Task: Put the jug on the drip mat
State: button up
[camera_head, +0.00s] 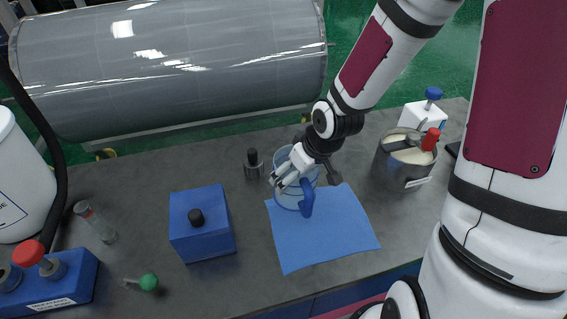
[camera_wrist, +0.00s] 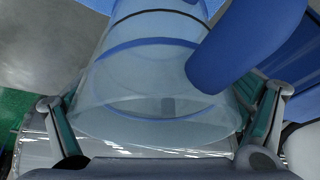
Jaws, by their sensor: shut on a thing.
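The jug (camera_head: 293,197) is clear with a blue handle and stands upright as far as I can tell, at the upper left part of the blue drip mat (camera_head: 325,243). My gripper (camera_head: 288,178) is around the jug near its upper part, shut on its sides. In the wrist view the jug (camera_wrist: 150,90) lies between the two fingers of my gripper (camera_wrist: 160,125), with its blue handle at upper right. From the head view I cannot tell whether the jug's base touches the mat or is just above it.
A blue box with a black knob (camera_head: 205,225) stands left of the mat. A small dark-capped bottle (camera_head: 254,165) is just left of the jug. A metal pot (camera_head: 404,163) stands to the right. A green-knobbed part (camera_head: 148,282) lies front left. The mat's front half is clear.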

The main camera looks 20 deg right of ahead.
jog(key=shift+w+a+f, duration=0.1)
jog(key=shift+w+f, duration=0.65)
jog(key=shift+w, duration=1)
jog(key=shift+w+f, duration=0.7)
jog(key=shift+w, duration=1.1)
jog(key=shift+w+a+f, duration=0.1)
jog(key=shift+w+f, duration=0.65)
jog(key=shift+w, duration=1)
jog(key=shift+f, duration=0.1)
jog(key=o, duration=1.2)
